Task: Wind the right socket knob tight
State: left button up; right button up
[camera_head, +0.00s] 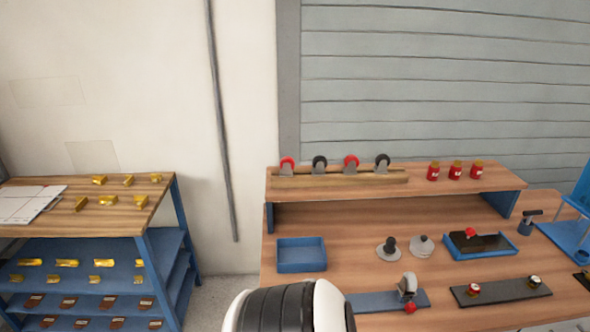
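A dark plate (505,291) lies at the front right of the wooden bench. It bears two small knobs: a red and white one (474,289) at its left and a black and white one (534,282) at its right. The right one may be the right socket knob; I cannot tell how tight either sits. Another dark plate (370,301) to the left holds a grey upright fitting (407,286) with a red knob (410,308) at its foot. Neither of my grippers shows; only a black and white arm link of mine shows at the bottom.
A blue tray (302,268) and two round-based pieces stand mid-bench. A second blue tray (480,255) holds a dark block with a red knob. A raised shelf (470,180) holds casters and red jars. A blue rack (160,255) stands left.

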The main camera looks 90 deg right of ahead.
aim_at(411, 307)
jog(key=i+l+z, duration=0.15)
jog(key=z, duration=0.35)
jog(key=i+z, duration=0.5)
jog(key=i+j+z, duration=0.1)
jog(key=z, duration=0.35)
jog(key=i+j+z, duration=0.2)
jog(key=z, duration=0.3)
jog(key=i+z, duration=0.15)
jog(key=z, duration=0.35)
jog(key=i+z, duration=0.15)
jog(key=z, duration=0.3)
jog(key=i+z, duration=0.15)
jog(key=z, duration=0.35)
jog(key=i+j+z, duration=0.1)
jog(key=z, duration=0.35)
jog(key=j, duration=0.1)
